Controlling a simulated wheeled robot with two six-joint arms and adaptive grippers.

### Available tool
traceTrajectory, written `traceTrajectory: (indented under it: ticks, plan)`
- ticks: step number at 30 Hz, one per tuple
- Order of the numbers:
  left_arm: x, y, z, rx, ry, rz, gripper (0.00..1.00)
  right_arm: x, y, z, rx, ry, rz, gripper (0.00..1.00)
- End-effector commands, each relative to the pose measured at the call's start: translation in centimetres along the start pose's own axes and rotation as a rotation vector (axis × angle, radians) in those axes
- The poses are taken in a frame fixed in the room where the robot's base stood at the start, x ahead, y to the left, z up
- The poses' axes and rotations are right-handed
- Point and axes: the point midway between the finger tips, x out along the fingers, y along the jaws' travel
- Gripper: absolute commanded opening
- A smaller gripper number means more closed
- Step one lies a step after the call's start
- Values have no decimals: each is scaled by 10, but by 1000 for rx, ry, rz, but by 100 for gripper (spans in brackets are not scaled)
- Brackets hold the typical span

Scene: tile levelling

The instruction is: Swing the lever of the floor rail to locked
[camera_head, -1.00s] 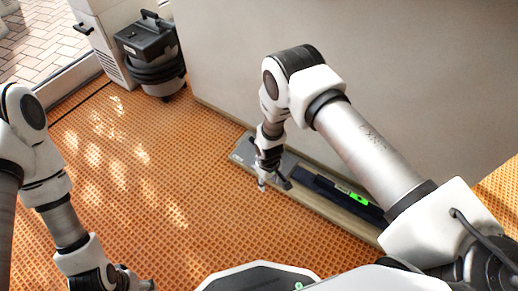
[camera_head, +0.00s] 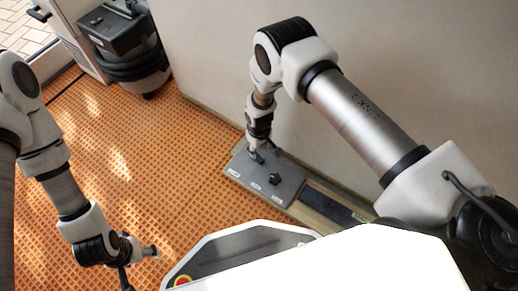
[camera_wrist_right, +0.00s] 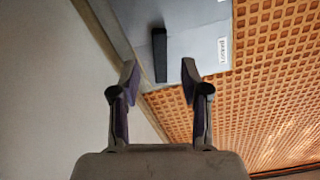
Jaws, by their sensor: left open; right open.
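The floor rail's grey plate (camera_head: 290,187) lies on the floor along the wall, with several small white labels on its front edge. A small black part (camera_head: 274,179) stands on it in the head view. In the right wrist view, a dark upright lever bar (camera_wrist_right: 160,55) stands ahead, in line with the gap between my fingertips, left of a label reading "Locked" (camera_wrist_right: 222,50). My right gripper (camera_head: 260,156) is open at the plate's back left part; in the wrist view its fingers (camera_wrist_right: 160,82) are apart, with nothing clearly held. My left gripper (camera_head: 140,262) is open and empty above the floor.
The wall (camera_head: 215,60) runs close behind the plate. A dark strip (camera_head: 328,206) continues the rail to the right until my body hides it. A black and grey vacuum-like machine (camera_head: 122,45) stands at the back left. The orange tiled floor (camera_head: 140,140) between is clear.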

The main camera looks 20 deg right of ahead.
Motion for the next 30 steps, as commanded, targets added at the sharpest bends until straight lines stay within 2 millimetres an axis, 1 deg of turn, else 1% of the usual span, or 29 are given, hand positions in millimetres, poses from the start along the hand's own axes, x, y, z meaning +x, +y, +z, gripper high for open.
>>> traceTrajectory:
  ticks: [1,3,6,8,11,17,18,19,20,21,22,30]
  plan:
    - [11,0,0,0,0,0,70,15,0,0,0,-1,0,46]
    - [20,0,0,0,0,0,70,30,0,0,0,0,0,46]
    - [32,0,0,-1,0,0,70,50,0,0,0,0,0,46]
    - [37,0,0,-2,1,0,70,59,0,0,0,0,0,46]
    - [39,-1,-1,-3,2,0,70,65,0,-1,1,1,1,46]
    - [37,-1,-1,-4,3,0,70,63,1,-1,1,1,1,46]
    - [37,-1,-1,-4,3,0,70,63,1,0,1,1,1,39]
    - [37,-1,-1,-4,3,0,70,63,1,0,1,1,1,28]
    - [37,-1,-1,-4,3,0,70,63,1,0,1,1,1,18]
    - [37,-1,-1,-4,3,0,70,63,1,0,1,1,1,3]
    - [38,-1,-1,-4,3,0,70,63,0,0,1,1,1,0]
    - [38,-1,-1,-4,3,0,70,64,1,0,3,1,1,0]
